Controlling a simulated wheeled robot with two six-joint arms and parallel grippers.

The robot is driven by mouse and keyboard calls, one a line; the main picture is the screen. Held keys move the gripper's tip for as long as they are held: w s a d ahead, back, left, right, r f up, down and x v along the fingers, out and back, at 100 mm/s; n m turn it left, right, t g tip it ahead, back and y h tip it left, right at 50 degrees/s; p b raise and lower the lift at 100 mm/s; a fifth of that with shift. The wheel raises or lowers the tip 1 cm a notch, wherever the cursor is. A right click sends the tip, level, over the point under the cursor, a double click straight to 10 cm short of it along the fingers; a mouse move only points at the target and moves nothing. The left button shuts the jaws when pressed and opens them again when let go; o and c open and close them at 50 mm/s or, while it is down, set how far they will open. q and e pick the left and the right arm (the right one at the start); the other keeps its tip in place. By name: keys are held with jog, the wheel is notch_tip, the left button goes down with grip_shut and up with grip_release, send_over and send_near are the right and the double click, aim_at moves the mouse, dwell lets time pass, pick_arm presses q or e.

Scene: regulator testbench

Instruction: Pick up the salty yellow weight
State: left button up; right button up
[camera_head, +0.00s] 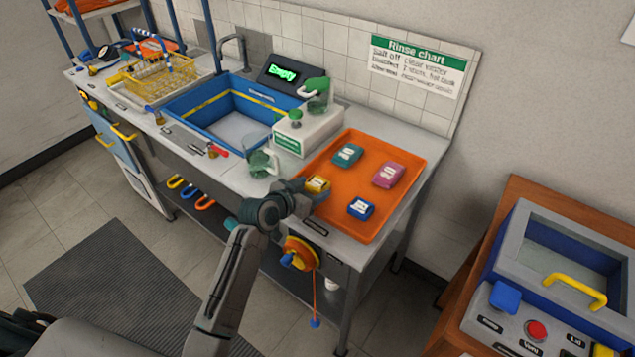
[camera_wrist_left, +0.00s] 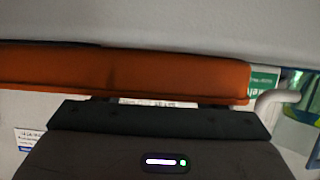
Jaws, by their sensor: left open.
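The yellow weight (camera_head: 318,183) lies near the left edge of the orange tray (camera_head: 352,224). It has a pale label on top; I cannot make out any salt on it. My left gripper (camera_head: 310,193) is open at the tray's left edge, right beside the yellow weight and partly overlapping it in the head view. I cannot tell whether the fingers touch it or straddle it. In the left wrist view an orange band, likely the tray (camera_wrist_left: 130,70), crosses the picture; the weight and fingertips do not show there. My right gripper is not in view.
Teal (camera_head: 348,155), magenta (camera_head: 388,174) and blue (camera_head: 361,208) weights share the tray. A glass beaker (camera_head: 262,163) stands close left of my gripper, with a white box (camera_head: 308,131) behind. A blue basin (camera_head: 228,112) is further left.

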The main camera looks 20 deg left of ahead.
pick_arm(q)
jog(key=shift+w+d+f, duration=0.1)
jog(key=shift+w+f, duration=0.05)
jog(key=shift+w, duration=0.05)
jog(key=c, duration=1.1)
